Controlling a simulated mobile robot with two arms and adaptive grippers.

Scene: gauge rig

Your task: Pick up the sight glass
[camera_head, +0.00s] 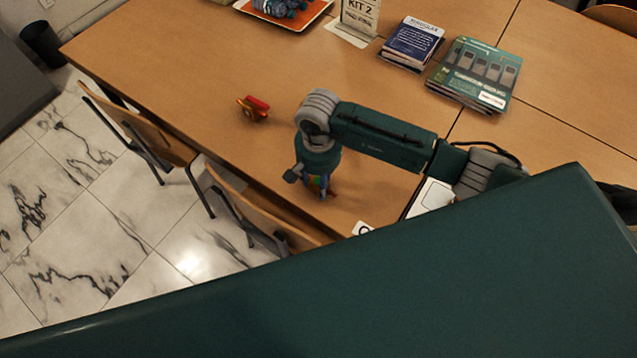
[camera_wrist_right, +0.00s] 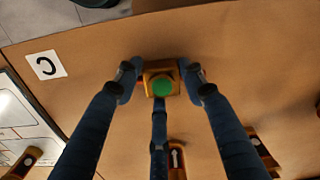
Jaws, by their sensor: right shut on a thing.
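The sight glass, a small brass-coloured square body with a round green face, is between the fingers of my right gripper in the right wrist view (camera_wrist_right: 160,85). The fingers (camera_wrist_right: 160,80) of that gripper close in from both sides and from below, and are shut on it. In the head view my right gripper (camera_head: 318,185) points down at the table near its front edge and mostly hides the piece. I cannot tell whether the piece touches the table. My left gripper is not in view.
A red and orange part (camera_head: 253,107) lies on the table (camera_head: 190,75) left of my right gripper. A card marked C (camera_head: 362,229) and a white-topped panel (camera_head: 430,197) are near the front edge. Booklets (camera_head: 474,75) and an orange tray (camera_head: 285,14) are farther back. Chairs (camera_head: 225,190) line the front.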

